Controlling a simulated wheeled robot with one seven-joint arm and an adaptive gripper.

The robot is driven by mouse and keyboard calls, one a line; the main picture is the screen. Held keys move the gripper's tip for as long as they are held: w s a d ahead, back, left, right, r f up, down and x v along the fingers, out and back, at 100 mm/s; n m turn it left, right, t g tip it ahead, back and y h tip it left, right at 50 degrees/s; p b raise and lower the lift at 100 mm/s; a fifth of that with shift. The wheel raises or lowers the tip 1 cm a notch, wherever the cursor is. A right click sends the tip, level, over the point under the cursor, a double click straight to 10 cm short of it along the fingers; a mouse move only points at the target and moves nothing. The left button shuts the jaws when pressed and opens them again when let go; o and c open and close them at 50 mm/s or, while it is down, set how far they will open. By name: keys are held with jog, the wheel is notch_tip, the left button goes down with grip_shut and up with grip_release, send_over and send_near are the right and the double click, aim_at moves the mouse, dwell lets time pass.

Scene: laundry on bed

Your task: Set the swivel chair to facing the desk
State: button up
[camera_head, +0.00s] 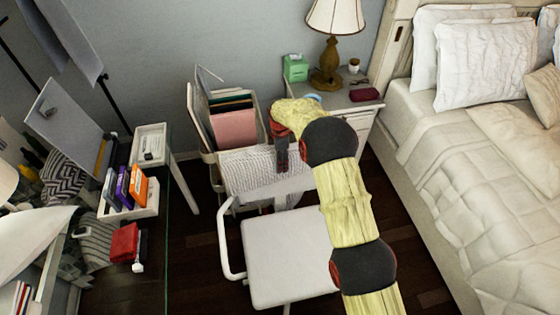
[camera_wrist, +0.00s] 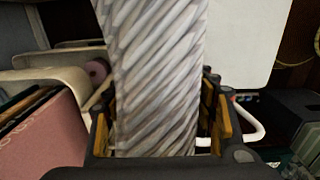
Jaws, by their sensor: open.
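The swivel chair has a white seat (camera_head: 285,255), a white armrest loop (camera_head: 228,240) and a backrest with a ribbed grey-white cover (camera_head: 250,172). Its backrest is at the far side and its seat extends toward the bottom of the picture, so it is not squared to the desk (camera_head: 168,260) at the left. My gripper (camera_head: 281,158) is at the top edge of the backrest. In the wrist view the ribbed backrest (camera_wrist: 155,60) stands between the open orange-padded fingers (camera_wrist: 160,125). Whether they touch it is unclear. The seat also shows there (camera_wrist: 245,35).
A holder with folders (camera_head: 232,125) stands close behind the backrest. A nightstand (camera_head: 345,100) with a lamp (camera_head: 328,70) is at the back, and the bed (camera_head: 480,160) is at the right. Dark floor shows between the chair and desk.

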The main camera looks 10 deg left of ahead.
jog(key=c, duration=0.3)
jog(key=c, duration=1.1)
grip_shut()
